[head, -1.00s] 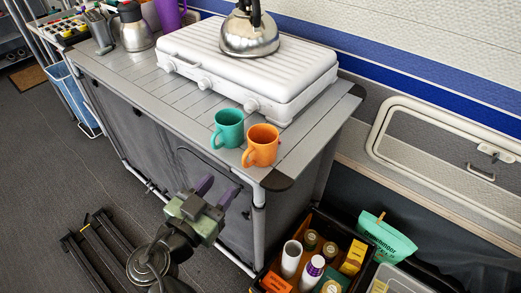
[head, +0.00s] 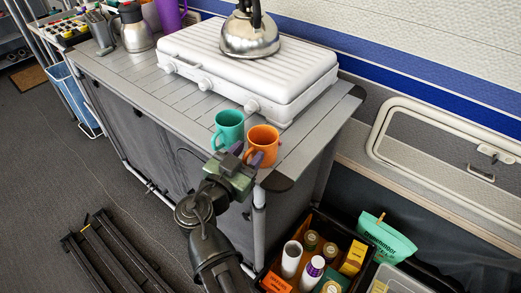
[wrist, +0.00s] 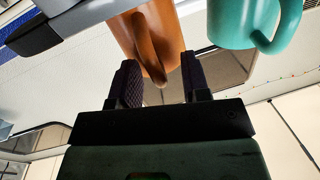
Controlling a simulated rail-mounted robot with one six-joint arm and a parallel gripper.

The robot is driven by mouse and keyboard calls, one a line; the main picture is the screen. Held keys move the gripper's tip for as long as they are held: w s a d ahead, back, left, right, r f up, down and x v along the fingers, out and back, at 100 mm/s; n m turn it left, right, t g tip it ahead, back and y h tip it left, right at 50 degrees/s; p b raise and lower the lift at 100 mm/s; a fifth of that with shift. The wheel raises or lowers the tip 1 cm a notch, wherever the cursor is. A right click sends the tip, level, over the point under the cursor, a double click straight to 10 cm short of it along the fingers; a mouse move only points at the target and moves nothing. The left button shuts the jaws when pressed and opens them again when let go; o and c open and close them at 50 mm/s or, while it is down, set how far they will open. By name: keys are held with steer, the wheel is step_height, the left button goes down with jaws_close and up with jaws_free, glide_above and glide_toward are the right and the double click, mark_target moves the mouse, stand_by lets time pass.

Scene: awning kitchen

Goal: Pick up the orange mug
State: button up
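The orange mug (head: 264,144) stands upright on the front right corner of the slatted grey table (head: 185,97). Its handle faces my gripper. My gripper (head: 247,157) is at the table's front edge, right at the mug's handle side. In the wrist view the two dark purple fingers (wrist: 161,84) are apart, and the handle of the orange mug (wrist: 148,38) reaches down between their tips. I cannot tell whether a finger touches it. The teal mug (head: 229,127) stands just left of the orange one, and the wrist view shows it at the upper right (wrist: 244,22).
A white stove (head: 250,65) with a steel kettle (head: 249,34) stands behind the mugs. A dark crate (head: 318,222) with jars and boxes is on the floor to the right. The table's left part is bare in front of the stove.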

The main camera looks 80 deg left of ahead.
jaws_close()
steer(key=shift+r, duration=0.1)
step_height(320, 180, up, 22)
steer(key=p, duration=2.1)
steer(key=shift+f+p, duration=0.2)
steer(key=shift+p, duration=0.2)
